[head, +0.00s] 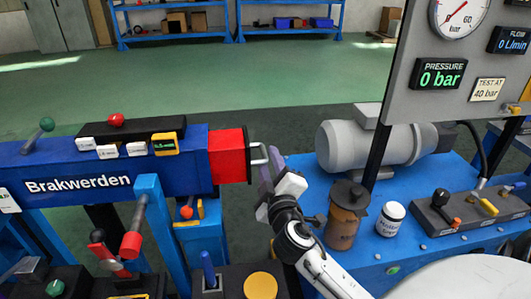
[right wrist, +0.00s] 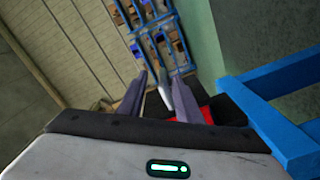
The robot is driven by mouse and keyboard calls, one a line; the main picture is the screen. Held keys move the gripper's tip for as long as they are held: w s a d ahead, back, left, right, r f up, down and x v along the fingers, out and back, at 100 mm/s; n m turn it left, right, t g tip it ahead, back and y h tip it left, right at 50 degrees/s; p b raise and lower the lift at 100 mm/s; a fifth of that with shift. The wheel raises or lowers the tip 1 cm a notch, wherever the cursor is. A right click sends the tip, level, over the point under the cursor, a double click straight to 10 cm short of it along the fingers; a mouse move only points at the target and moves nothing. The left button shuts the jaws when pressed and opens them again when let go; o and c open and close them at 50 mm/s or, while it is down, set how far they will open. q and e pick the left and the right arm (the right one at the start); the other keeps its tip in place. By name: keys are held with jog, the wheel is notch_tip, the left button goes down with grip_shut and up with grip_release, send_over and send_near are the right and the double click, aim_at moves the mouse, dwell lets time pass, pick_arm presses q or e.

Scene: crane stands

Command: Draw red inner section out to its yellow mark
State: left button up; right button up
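The red inner section (head: 228,156) sticks out a short way from the right end of the blue boom marked "Brakwerden" (head: 110,172). A pale loop handle (head: 257,162) stands out from its dark end plate. No yellow mark shows on the visible red part. My right gripper (head: 268,166) is at the handle. In the right wrist view its two fingers (right wrist: 160,98) stand apart, with a pale bar between them, nearer the right finger; I cannot tell whether they touch it. Red also shows behind the right finger (right wrist: 208,113). My left gripper is out of view.
A blue bench right of the boom carries a grey motor (head: 365,146), a brown canister (head: 346,215), a white jar (head: 391,218) and a lever block (head: 470,208). The gauge panel (head: 455,60) reads 0 bar. Green floor behind is clear.

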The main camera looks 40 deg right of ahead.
jog(key=shift+v, duration=0.9)
jog(key=shift+s+a, duration=0.1)
jog(key=b+v, duration=0.4)
jog(key=v, duration=0.9)
jog(key=shift+s, duration=0.3)
jog(key=shift+a, duration=0.1)
dwell(0.4)
